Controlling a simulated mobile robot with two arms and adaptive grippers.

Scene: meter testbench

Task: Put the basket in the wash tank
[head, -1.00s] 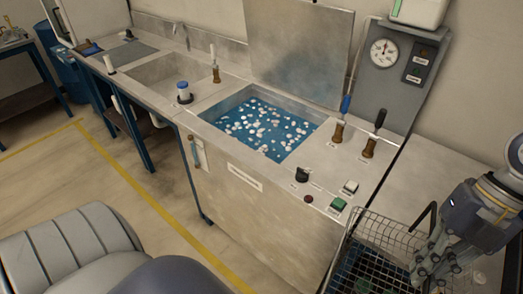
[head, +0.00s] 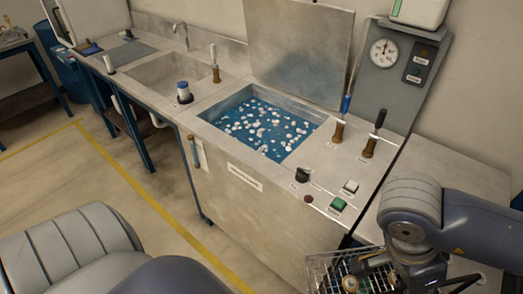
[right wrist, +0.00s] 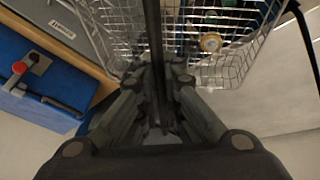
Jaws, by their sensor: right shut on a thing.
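The wash tank (head: 288,103) is the steel basin in the middle of the head view. It holds blue liquid with white foam, and its lid stands open behind it. The wire basket (head: 322,268) is at the bottom of the head view, in front of the bench and right of the tank, partly cut off. It also shows in the right wrist view (right wrist: 98,22). My right gripper (right wrist: 158,78) is shut on a dark bar, apparently the basket's handle. My right arm hides part of the basket. My left gripper is not in view.
A knob (head: 302,174) and buttons line the bench's front edge. A gauge panel (head: 385,60) stands behind. Small parts, including a round one (right wrist: 210,42), lie in the basket.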

